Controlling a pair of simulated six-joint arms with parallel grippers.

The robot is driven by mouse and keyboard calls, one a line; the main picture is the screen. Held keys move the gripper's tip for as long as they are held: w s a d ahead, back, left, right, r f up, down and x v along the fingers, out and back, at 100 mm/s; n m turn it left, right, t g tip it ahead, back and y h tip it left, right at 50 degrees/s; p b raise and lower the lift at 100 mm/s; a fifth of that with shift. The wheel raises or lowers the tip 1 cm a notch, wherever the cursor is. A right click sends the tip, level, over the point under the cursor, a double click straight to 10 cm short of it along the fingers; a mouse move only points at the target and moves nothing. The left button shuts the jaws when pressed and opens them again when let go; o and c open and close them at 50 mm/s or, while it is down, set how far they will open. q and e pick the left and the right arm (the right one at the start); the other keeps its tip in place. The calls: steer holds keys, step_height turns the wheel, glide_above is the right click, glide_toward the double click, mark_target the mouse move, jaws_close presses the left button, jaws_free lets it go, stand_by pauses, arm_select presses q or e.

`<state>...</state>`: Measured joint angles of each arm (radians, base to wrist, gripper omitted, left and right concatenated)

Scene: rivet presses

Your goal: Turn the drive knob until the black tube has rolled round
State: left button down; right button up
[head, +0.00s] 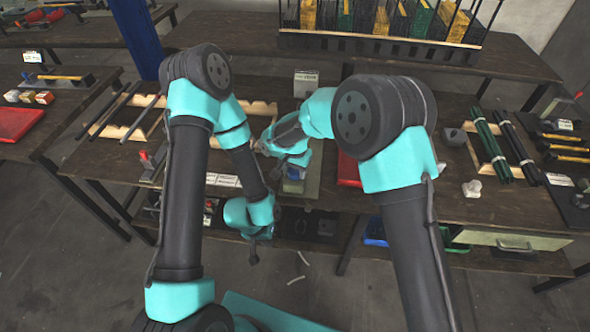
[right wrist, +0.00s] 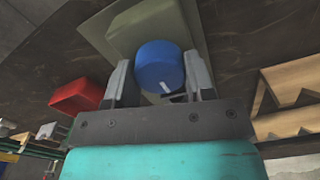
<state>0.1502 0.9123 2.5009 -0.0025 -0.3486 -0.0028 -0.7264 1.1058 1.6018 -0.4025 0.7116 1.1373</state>
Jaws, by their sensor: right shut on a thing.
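The drive knob, a blue cylinder (right wrist: 158,68) with a white line on its face, shows in the right wrist view on a grey-green machine body (right wrist: 178,22). My right gripper (right wrist: 156,72) has one finger on each side of the knob and is shut on it. In the head view my right gripper (head: 264,146) reaches left over the middle of the bench, and my arms hide much of what is there. My left gripper (head: 252,256) hangs low in front of the bench edge, too small to read. I cannot make out the black tube to be rolled.
A wooden rack with dark rods (head: 130,118) lies on the bench at left. Bundles of green tubes (head: 491,148) and black tubes (head: 519,145) lie at right. A red tray (head: 348,170) is beside my right arm.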

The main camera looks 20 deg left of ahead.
steer(key=shift+n, duration=0.3)
steer(key=n, duration=0.3)
steer(key=shift+n, duration=2)
steer(key=o, duration=0.9)
step_height(320, 180, up, 18)
steer(key=shift+f, duration=0.25)
